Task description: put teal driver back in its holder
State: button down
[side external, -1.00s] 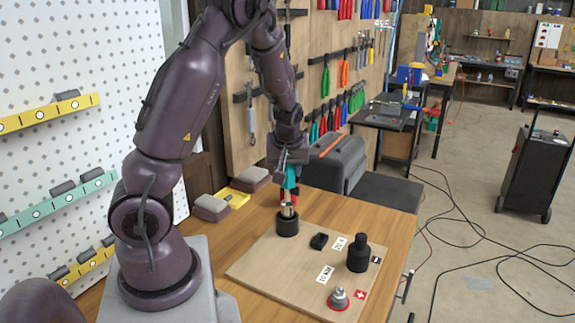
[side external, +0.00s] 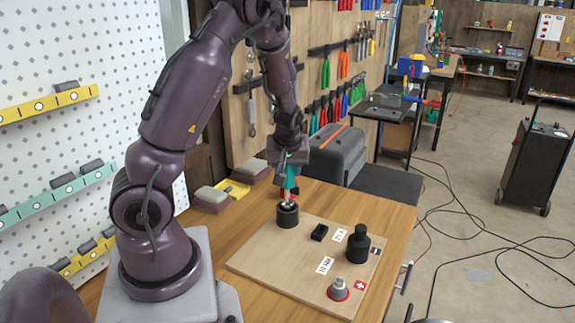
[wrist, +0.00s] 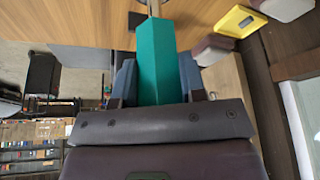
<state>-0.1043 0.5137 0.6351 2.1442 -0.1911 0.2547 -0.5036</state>
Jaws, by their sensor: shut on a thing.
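The teal driver (side external: 291,177) is upright, handle up and metal shaft down, in the side view. My gripper (side external: 289,166) is shut on its handle. In the wrist view, the handle (wrist: 156,65) sits between my two blue-grey fingers, with the shaft running out of the top edge. A round black holder (side external: 287,216) stands on the wooden board directly below the driver. The lower shaft meets the holder's top in the picture. I cannot tell how far it is inside the opening, and the tip is hidden.
The wooden board (side external: 300,258) also bears a small black block (side external: 319,232), a tall black knob-topped piece (side external: 358,248), a grey piece on a red ring (side external: 338,288) and white labels. A grey case (side external: 337,154) stands behind. A yellow tray (side external: 236,190) lies at the back left.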

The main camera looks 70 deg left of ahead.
jog(key=shift+f, duration=1.2)
jog(key=c, duration=0.6)
grip_release()
jog(key=v, duration=1.3)
